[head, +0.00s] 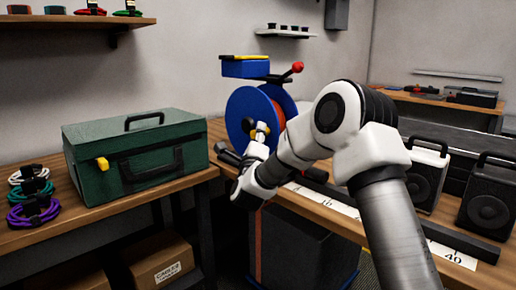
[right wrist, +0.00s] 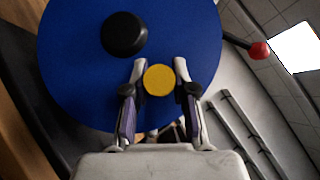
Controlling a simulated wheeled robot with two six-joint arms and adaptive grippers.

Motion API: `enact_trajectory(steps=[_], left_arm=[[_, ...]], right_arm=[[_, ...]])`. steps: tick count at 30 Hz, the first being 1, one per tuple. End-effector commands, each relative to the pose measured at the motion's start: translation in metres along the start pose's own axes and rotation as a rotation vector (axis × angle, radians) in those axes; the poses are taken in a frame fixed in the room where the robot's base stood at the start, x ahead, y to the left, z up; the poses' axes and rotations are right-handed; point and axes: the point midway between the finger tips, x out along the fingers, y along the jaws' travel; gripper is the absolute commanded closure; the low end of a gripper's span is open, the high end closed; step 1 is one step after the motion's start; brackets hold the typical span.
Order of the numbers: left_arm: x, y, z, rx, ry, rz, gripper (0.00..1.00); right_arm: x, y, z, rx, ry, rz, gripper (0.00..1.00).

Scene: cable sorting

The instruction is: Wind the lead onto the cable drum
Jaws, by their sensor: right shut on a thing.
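The cable drum (head: 243,108) stands upright on the bench, with a blue flange facing me. In the right wrist view its flange (right wrist: 75,70) fills much of the picture, with a black hub (right wrist: 124,34). The orange lead (head: 258,245) hangs down past the bench's front edge; its upper part is hidden behind my arm. My right gripper (head: 259,134) is at the drum's front face. In the right wrist view my right gripper (right wrist: 160,76) has its fingers on either side of a round yellow knob (right wrist: 159,80), shut on it. My left gripper is not in view.
A red-knobbed lever (head: 297,67) sticks out at the drum's upper right. A green case (head: 135,155) and coiled cables (head: 34,212) are on the left bench. A white measuring strip (head: 452,256) runs along the bench front. Black speakers (head: 488,195) stand at right.

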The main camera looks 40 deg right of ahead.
Motion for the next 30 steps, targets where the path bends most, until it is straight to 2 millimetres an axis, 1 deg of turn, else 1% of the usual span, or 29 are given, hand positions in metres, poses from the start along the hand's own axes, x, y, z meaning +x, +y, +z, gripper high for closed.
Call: enact_trajectory(steps=[1,9,10,12,20,23,26,29,30], left_arm=[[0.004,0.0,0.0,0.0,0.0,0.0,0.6],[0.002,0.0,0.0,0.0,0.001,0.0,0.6],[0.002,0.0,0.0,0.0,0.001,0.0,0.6],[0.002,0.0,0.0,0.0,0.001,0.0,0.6],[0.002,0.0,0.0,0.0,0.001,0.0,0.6],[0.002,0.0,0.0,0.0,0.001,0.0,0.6],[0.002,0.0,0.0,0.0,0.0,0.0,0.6],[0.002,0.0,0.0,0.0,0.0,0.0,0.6],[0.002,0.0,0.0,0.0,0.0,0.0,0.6]], right_arm=[[-0.002,0.003,-0.001,0.004,-0.001,0.0,1.0],[-0.001,0.002,0.0,0.006,0.0,0.0,1.0],[-0.001,0.002,0.0,0.006,0.0,0.0,0.71],[-0.001,0.002,-0.001,0.006,0.0,0.0,0.48],[-0.001,0.001,0.0,0.006,0.0,-0.001,0.48],[-0.004,0.001,0.0,0.006,-0.001,0.0,0.48],[-0.017,0.002,0.001,0.005,-0.002,0.001,0.48],[-0.04,0.002,0.001,0.004,-0.003,0.002,0.48],[-0.051,0.002,0.001,0.002,-0.003,0.002,0.48]])
